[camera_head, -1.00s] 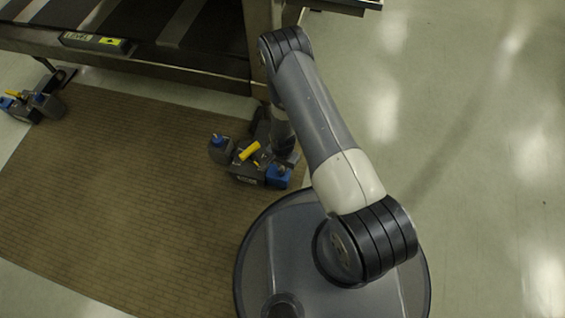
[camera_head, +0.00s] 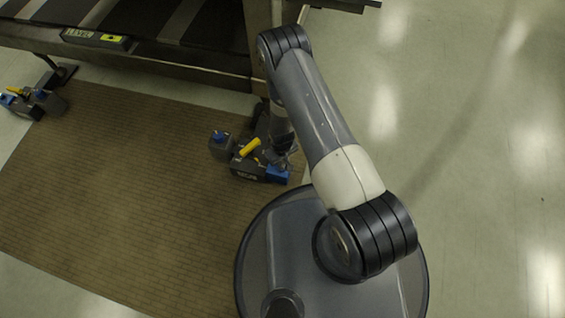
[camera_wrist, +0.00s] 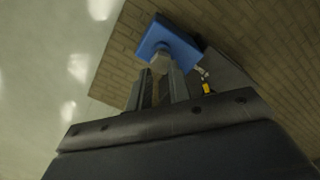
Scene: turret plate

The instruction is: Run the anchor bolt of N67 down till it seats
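A dark grey foot unit (camera_head: 246,170) stands on the brown mat, with a yellow lever (camera_head: 249,147) and a blue block (camera_head: 277,174) at its right end. Its plate marking is too small for me to read as N67. In the wrist view the blue block (camera_wrist: 180,42) carries a pale bolt head (camera_wrist: 161,66). My gripper (camera_head: 283,160) is above the block's end. In the wrist view its two fingers (camera_wrist: 160,72) stand apart, with the bolt head at or just beyond their tips. Contact with the bolt is not clear.
A similar unit (camera_head: 32,102) stands at the far left. A dark conveyor-like frame (camera_head: 150,57) with a level label (camera_head: 95,38) runs along the back, its post (camera_head: 262,50) close behind my arm. The mat (camera_head: 110,190) is clear at left; bare floor lies right.

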